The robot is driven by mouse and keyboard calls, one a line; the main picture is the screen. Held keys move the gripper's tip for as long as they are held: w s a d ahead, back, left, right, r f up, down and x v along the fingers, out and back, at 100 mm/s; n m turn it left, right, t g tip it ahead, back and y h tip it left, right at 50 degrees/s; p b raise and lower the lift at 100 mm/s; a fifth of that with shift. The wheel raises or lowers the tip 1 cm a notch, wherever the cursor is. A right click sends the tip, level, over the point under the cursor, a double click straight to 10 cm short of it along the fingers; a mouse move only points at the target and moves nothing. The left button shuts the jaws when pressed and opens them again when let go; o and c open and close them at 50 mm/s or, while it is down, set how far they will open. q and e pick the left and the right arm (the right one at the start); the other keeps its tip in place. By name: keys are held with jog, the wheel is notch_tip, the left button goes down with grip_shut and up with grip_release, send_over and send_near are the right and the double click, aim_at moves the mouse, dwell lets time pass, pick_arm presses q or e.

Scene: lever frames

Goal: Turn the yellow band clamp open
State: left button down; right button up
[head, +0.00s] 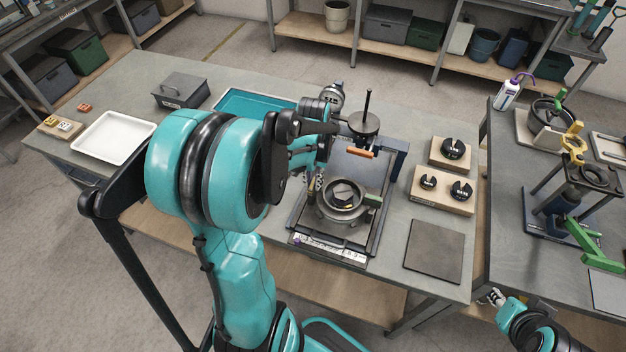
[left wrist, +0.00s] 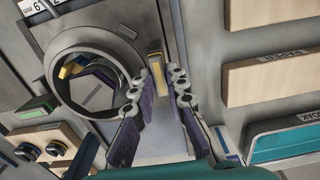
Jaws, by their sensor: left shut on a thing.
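The round grey clamp ring (head: 343,200) sits in the frame fixture on the middle table, with a yellow piece inside its opening. In the left wrist view the ring (left wrist: 62,75) is left of the fingers, and a yellow tab (left wrist: 156,62) stands at its right side. My left gripper (head: 316,178) is at the ring's left side in the head view. In the wrist view its fingertips (left wrist: 167,78) are close together at the yellow tab, shut on it; the contact is partly hidden. My right gripper (head: 492,297) is low at the right, small and unclear.
An upright post with an orange handle (head: 358,153) stands behind the ring, and a green handle (head: 373,198) is at its right. Wooden blocks with black parts (head: 443,190) and a dark plate (head: 433,250) lie right. A white tray (head: 113,138) is far left.

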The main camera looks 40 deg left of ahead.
aim_at(313, 183)
dwell(0.3)
pick_arm(q)
jog(key=c, duration=1.5)
grip_release()
jog(key=shift+c, duration=0.2)
jog(key=shift+r, duration=4)
jog(key=s+d+m+t+b, duration=0.1)
jog(key=s+d+t, duration=0.2)
jog(key=d, duration=0.5)
jog(key=s+d+f+m+t+b, duration=0.1)
jog(key=s+d+m+t+b, duration=0.1)
jog(key=d, duration=0.6)
jog(key=shift+s+d+t+b, duration=0.3)
jog(key=shift+s+t, duration=0.15)
jog(key=shift+t, duration=0.65)
